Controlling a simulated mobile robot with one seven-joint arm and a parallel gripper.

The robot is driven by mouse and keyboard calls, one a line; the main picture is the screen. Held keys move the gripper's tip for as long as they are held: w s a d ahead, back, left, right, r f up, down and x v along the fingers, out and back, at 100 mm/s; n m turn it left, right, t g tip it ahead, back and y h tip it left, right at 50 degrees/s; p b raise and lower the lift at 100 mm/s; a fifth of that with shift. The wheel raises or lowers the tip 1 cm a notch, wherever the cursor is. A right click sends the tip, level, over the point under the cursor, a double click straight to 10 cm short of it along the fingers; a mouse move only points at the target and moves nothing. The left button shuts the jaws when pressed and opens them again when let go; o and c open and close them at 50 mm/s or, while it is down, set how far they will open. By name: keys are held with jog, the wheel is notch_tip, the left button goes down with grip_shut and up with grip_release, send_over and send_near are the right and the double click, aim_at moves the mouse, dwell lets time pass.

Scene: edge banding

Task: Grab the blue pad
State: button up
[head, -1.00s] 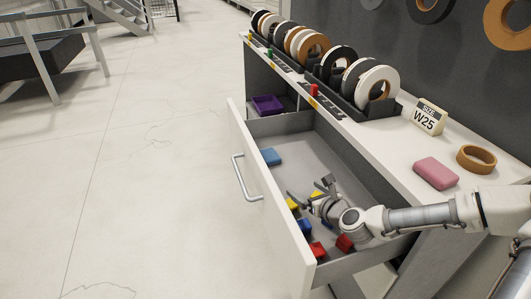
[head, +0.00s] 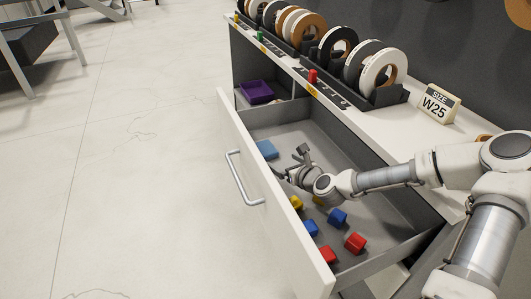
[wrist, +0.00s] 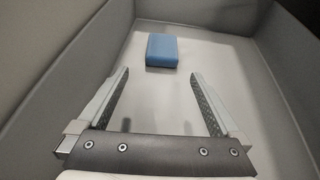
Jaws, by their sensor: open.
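The blue pad (head: 267,149) lies flat on the floor of the open drawer, toward its far end and close to the drawer front. In the wrist view the blue pad (wrist: 162,50) is ahead of the fingers, near the far drawer wall and roughly centred between them. My gripper (head: 290,163) is inside the drawer, a short way from the pad. Its two fingers (wrist: 160,88) are spread apart with nothing between them. The gripper does not touch the pad.
The drawer front (head: 262,190) and its side walls stand around the gripper. Several red, blue and yellow blocks (head: 355,243) lie at the near end. A purple tray (head: 257,92) sits beyond the drawer. The counter (head: 385,120) with tape rolls overhangs the right side.

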aim_at(269, 151)
jog(key=b+x, duration=0.2)
jog(key=x, duration=0.5)
jog(key=shift+b+x, duration=1.3)
jog(key=shift+x, duration=1.45)
jog(key=shift+w+d+r, duration=0.1)
jog(key=shift+w+d, duration=0.05)
jog(key=shift+c, duration=0.3)
jog(key=c, duration=1.1)
jog(key=shift+r, duration=0.1)
